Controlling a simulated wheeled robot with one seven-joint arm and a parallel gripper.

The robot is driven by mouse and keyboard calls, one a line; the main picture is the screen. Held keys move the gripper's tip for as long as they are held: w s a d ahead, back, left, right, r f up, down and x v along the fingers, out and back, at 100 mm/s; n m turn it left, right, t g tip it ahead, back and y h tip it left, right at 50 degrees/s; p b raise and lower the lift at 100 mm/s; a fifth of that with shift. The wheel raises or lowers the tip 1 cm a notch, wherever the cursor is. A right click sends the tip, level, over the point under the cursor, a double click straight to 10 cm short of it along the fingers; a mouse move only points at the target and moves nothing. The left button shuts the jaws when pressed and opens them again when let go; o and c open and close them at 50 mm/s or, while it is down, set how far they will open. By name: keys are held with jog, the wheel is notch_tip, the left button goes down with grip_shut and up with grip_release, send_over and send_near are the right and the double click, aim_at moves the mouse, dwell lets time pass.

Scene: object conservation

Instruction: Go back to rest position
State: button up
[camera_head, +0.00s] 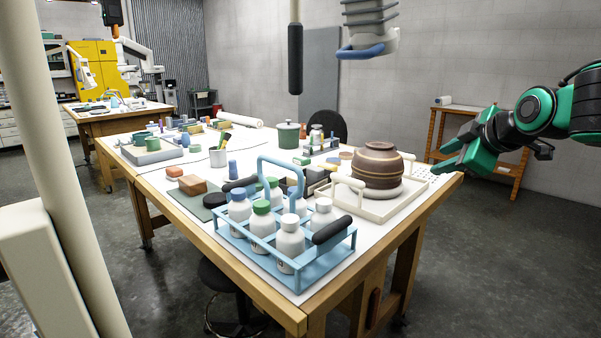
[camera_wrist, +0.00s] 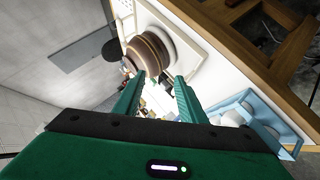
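My green gripper (camera_head: 457,157) is held in the air at the right, just beyond the right edge of the near table (camera_head: 405,232). In the wrist view its two fingers (camera_wrist: 158,98) are spread apart with nothing between them. A brown ribbed pot (camera_head: 379,166) stands in a cream tray (camera_head: 392,211) left of my gripper, apart from it. The pot also shows beyond the fingers in the wrist view (camera_wrist: 146,54).
A blue carrier (camera_head: 299,283) with several white bottles stands at the table's near corner. Blocks, cups and a green pot (camera_head: 288,134) sit farther back. A wooden shelf (camera_head: 520,160) stands behind my gripper. Open floor (camera_head: 500,270) lies right of the table.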

jog(key=s+d+f+m+g, duration=0.2)
jog(key=s+f+m+g, duration=0.2)
jog(key=s, duration=0.8)
jog(key=s+d+f+m+g, duration=0.3)
jog(key=s+f+m, duration=0.5)
jog(key=s+f, duration=0.3)
jog(key=s+d+f+m+g+h, duration=0.1)
jog(key=s+f+m+g, duration=0.3)
jog(key=s, duration=0.9)
notch_tip(320, 180, down, 4)
jog(key=d+m, duration=0.1)
jog(key=m, duration=0.1)
jog(key=shift+d+m+g, duration=0.2)
jog(key=shift+m+g, duration=0.1)
jog(key=shift+r, duration=0.1)
jog(key=shift+w+f, duration=0.25)
jog(key=shift+w, duration=0.4)
